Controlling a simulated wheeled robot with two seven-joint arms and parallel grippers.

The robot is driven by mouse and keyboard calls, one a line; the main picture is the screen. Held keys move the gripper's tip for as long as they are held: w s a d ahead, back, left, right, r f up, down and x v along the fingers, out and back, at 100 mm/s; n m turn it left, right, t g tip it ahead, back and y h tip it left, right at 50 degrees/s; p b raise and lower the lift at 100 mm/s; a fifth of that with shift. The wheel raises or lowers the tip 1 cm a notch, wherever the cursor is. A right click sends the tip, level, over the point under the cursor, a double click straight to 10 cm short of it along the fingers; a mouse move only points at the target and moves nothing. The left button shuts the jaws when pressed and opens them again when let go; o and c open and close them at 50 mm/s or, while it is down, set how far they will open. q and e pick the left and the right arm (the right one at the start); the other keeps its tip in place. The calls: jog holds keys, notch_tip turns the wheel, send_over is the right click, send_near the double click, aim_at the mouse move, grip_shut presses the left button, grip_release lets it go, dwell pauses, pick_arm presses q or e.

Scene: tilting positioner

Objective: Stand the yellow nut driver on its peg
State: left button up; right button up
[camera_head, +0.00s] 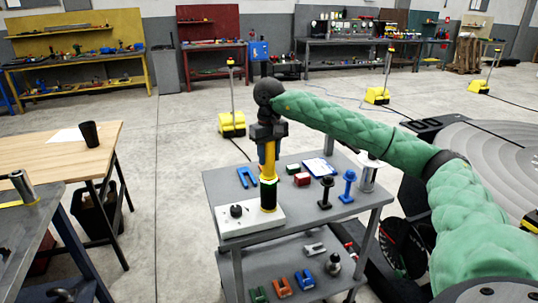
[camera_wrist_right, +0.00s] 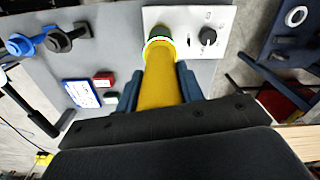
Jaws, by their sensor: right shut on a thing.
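My right gripper (camera_head: 268,142) points down over the grey cart and is shut on the yellow nut driver (camera_head: 269,162), which stands about upright. In the right wrist view the yellow shaft (camera_wrist_right: 162,85) runs between the two blue-grey fingers (camera_wrist_right: 160,90). Its far end meets a bright yellow-green ring (camera_wrist_right: 159,45) on top of a dark cylindrical post (camera_head: 268,197) on a white plate (camera_head: 250,222). I cannot tell whether the driver is seated there or only lined up with it. My left gripper is in neither view.
The plate has a black knob (camera_head: 236,211) left of the post. A black stand (camera_head: 325,192) and a blue stand (camera_head: 347,186) rise at the right. Coloured parts fill the lower shelf.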

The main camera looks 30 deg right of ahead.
jog(key=shift+f, duration=0.15)
jog(key=o, duration=1.7)
jog(key=shift+c, duration=0.2)
jog(key=shift+r+p, duration=1)
jog(key=shift+r, duration=2.5)
